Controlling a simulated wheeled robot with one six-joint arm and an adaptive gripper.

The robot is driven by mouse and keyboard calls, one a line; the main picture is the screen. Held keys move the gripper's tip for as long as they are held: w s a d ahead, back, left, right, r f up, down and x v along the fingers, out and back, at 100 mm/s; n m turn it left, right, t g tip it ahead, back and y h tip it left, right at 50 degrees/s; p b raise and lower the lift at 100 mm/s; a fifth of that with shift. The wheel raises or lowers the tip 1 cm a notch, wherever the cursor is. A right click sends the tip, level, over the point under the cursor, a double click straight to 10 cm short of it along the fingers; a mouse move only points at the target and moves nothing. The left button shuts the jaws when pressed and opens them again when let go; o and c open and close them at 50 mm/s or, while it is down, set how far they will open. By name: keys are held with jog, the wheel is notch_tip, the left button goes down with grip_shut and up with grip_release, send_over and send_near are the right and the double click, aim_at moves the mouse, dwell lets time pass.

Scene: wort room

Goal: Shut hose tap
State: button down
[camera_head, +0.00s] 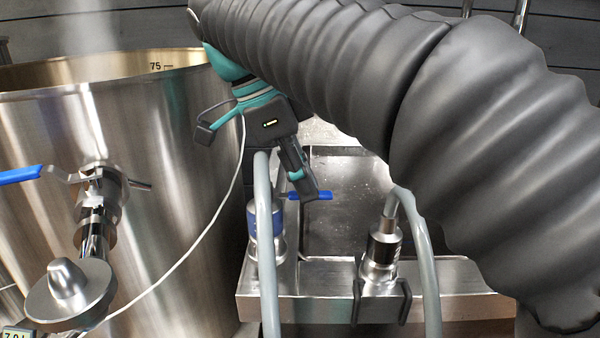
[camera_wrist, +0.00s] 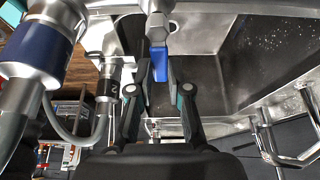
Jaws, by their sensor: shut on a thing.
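The hose tap's blue lever (camera_head: 322,196) sticks out to the right above the sink edge, near a grey hose with a blue collar (camera_head: 252,222). In the wrist view the blue lever (camera_wrist: 160,66) lies between my two fingers, with the metal tap body (camera_wrist: 157,30) just beyond it. My gripper (camera_head: 309,190) reaches down from the upper left and is shut on the lever; it also shows in the wrist view (camera_wrist: 160,84). The tap body is mostly hidden in the head view by the gripper and hose.
A big steel kettle (camera_head: 150,190) stands at the left with its own blue-handled valve (camera_head: 20,175). A steel sink (camera_head: 345,225) lies behind the tap. A second grey hose (camera_head: 428,265) with a metal coupling (camera_head: 382,245) sits in a front bracket. A thin white cable (camera_head: 205,235) hangs across the kettle.

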jog(key=shift+s, duration=0.1)
dwell(0.5)
jog(key=c, duration=1.1)
grip_release()
